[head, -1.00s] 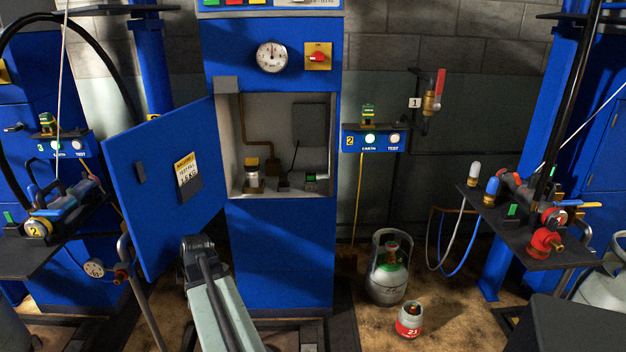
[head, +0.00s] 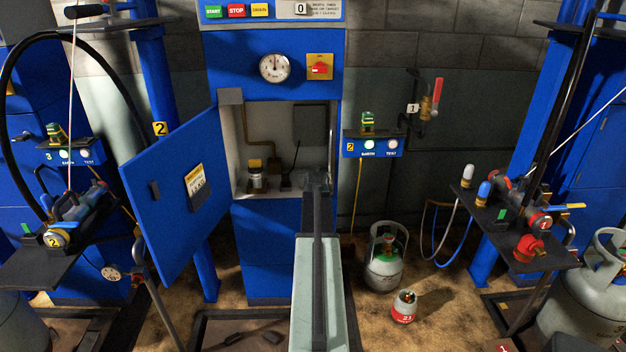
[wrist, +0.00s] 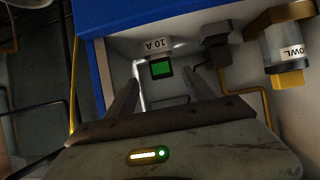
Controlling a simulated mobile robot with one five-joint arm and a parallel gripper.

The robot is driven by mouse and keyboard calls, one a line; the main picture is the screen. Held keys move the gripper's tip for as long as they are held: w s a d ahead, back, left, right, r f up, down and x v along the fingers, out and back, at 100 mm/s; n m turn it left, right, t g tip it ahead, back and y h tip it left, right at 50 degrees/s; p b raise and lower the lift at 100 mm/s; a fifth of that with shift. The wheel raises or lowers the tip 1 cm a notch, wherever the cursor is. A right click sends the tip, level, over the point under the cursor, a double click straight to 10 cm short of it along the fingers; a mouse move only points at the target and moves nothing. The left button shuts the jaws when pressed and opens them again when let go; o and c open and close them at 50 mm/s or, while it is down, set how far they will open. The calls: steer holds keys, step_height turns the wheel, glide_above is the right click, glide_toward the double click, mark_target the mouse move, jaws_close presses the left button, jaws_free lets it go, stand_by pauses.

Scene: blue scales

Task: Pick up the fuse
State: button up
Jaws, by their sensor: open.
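A small dark block with a green face, which I take to be the fuse (wrist: 161,69), sits inside the open cabinet under a "10 A" label (wrist: 157,46) in the wrist view. My gripper (wrist: 163,78) is open, its two dark fingers to either side of the green face in the picture. Nothing shows between the fingers as held, and I cannot tell how far the tips are from the fuse. In the head view my gripper (head: 318,182) is at the cabinet's right side, and my arm hides the fuse.
The blue cabinet door (head: 178,195) stands open to the left. A labelled bowl (wrist: 286,50) and a dark fitting (wrist: 214,48) are beside the fuse in the wrist view. The cabinet wall (wrist: 88,30) is close on the other side. Gas cylinders (head: 384,270) stand on the floor.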

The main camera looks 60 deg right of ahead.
steer(key=shift+b+x, duration=0.3)
steer(key=shift+x, duration=0.6)
steer(key=shift+w+f, duration=0.2)
steer(key=shift+w, duration=0.1)
steer(key=b+x, duration=0.2)
steer(key=x, duration=0.3)
steer(key=shift+s+r, duration=0.1)
steer(key=shift+r, duration=0.05)
jaws_close()
